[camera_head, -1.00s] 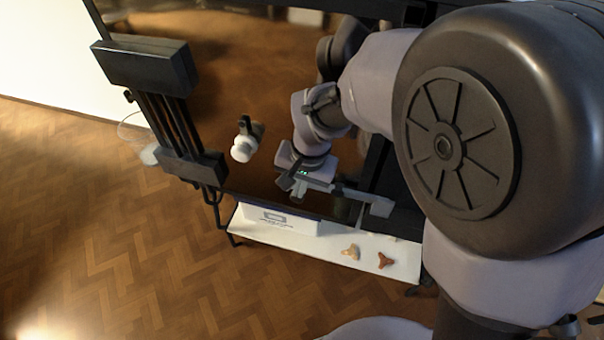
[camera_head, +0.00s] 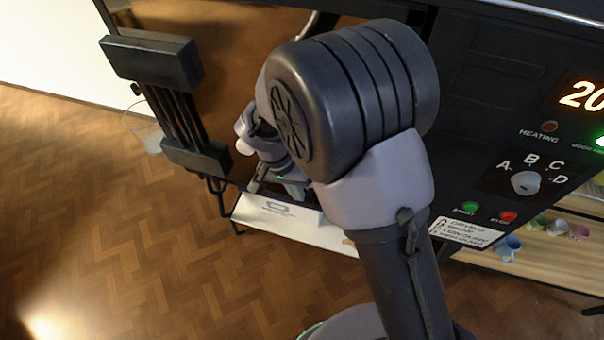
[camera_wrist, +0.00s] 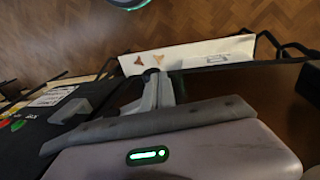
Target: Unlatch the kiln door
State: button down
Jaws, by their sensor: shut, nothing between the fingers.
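The kiln has a glossy dark brown door (camera_head: 232,60) beside a black control panel (camera_head: 480,130). In the wrist view the door (camera_wrist: 285,115) lies right of the fingers. A grey block (camera_wrist: 70,111), possibly the latch, sticks out at the panel's edge, left of the fingers and apart from them. My gripper (camera_wrist: 156,78) is shut and empty, by the door's panel-side edge; contact is unclear. In the head view my arm hides most of my gripper (camera_head: 294,189) and that edge.
Black hinge-like brackets (camera_head: 152,62) stand at the door's left. Cups (camera_head: 508,248) stand on a wooden surface at right. Floor at left is clear.

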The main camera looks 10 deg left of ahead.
aim_at(310, 206)
jog(key=f+h, duration=0.1)
jog(key=d+f+h, duration=0.1)
jog(key=f+h, duration=0.1)
jog(key=shift+h, duration=0.3)
jog(key=shift+b+x, duration=0.8)
jog(key=shift+x, duration=0.85)
jog(key=shift+s+d+f+b, duration=0.25)
jog(key=shift+d+f+b, duration=0.15)
jog(key=shift+d, duration=0.3)
jog(key=shift+d, duration=0.1)
jog(key=w+p+v, duration=0.1)
jog(key=p+v, duration=0.4)
jog(key=v, duration=1.2)
jog(key=shift+s+r+p, duration=0.25)
jog(key=shift+s+p, duration=0.1)
jog(key=shift+p, duration=0.05)
